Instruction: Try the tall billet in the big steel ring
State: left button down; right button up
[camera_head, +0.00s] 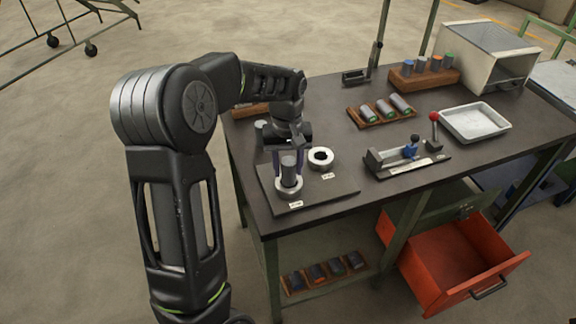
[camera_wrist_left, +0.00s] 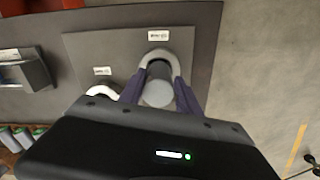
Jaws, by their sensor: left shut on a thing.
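My left gripper (camera_head: 289,172) points down, shut on the tall grey billet (camera_head: 288,167), which is upright. A steel ring (camera_head: 289,190) lies directly under the billet on a dark plate (camera_head: 335,192). The billet's lower end is at the ring's opening; I cannot tell how deep it sits. In the left wrist view, the billet (camera_wrist_left: 158,92) shows between the fingers of my gripper (camera_wrist_left: 160,95), with the ring (camera_wrist_left: 160,55) around its far end. A second steel ring (camera_head: 321,158) with an empty dark hole lies behind and to the right. My right gripper is out of view.
Another grey cylinder (camera_head: 260,132) stands behind my gripper. A wooden rack of billets (camera_head: 381,110), a measuring fixture (camera_head: 405,157) with a red-knobbed lever (camera_head: 434,128) and a white tray (camera_head: 475,122) occupy the bench to the right. An open red drawer (camera_head: 465,265) juts out below.

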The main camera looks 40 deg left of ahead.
pick_arm(q)
jog(key=shift+r, duration=0.3)
dwell(0.5)
jog(key=shift+f, duration=0.35)
jog(key=shift+s+d+f, duration=0.1)
jog(key=shift+s+f, duration=0.05)
dwell(1.6)
jog(key=shift+r+p, duration=1.55)
jog(key=shift+r, duration=0.7)
jog(key=shift+w, duration=0.2)
